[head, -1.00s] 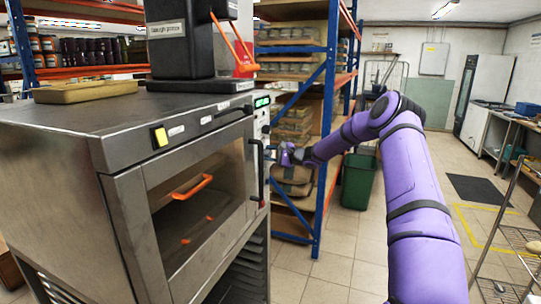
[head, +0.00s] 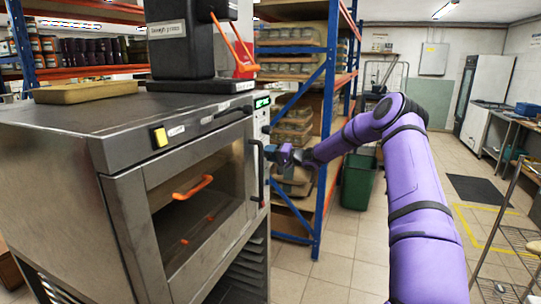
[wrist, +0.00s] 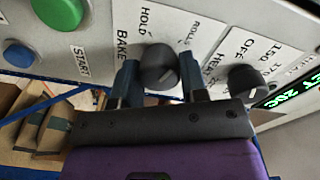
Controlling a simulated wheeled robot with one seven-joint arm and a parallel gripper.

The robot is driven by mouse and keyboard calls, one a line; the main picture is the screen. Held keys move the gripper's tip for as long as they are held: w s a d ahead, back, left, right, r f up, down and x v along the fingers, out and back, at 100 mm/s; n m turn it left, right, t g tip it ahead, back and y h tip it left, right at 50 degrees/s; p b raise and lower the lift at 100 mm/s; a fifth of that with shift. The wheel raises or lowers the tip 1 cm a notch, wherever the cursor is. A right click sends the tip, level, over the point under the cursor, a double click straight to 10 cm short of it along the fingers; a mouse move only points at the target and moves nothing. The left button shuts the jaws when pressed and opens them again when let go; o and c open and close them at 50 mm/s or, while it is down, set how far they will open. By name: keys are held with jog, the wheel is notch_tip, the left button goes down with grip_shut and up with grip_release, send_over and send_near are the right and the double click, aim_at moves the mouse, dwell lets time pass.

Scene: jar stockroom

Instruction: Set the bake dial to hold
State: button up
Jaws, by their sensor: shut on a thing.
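The bake dial (wrist: 160,68) is a dark round knob on a white label plate that reads BAKE, HOLD and ROLLS in the wrist view. My gripper (wrist: 158,63) has one blue finger on each side of this dial and is shut on it. HOLD is printed above the dial in that view and ROLLS above right. I cannot make out which mark the dial points to. In the head view my gripper (head: 277,153) is at the right edge of the oven (head: 128,152) front, and the dial is not clearly visible there.
The heat dial (wrist: 246,84) sits right of the bake dial, near a green lit display (wrist: 290,92). A green button (wrist: 60,12) and blue START button (wrist: 18,53) are to the left. The oven door handle (head: 257,170) stands close to my gripper.

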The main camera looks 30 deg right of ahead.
jog(key=n, duration=1.1)
jog(key=shift+s+f, duration=0.1)
jog(key=shift+f, duration=0.05)
dwell(0.4)
jog(key=o, duration=0.9)
jog(key=shift+s+d, duration=0.1)
jog(key=v, duration=1)
jog(key=shift+s+d+f, duration=0.1)
jog(key=shift+s+f, duration=0.05)
jog(key=shift+s, duration=0.1)
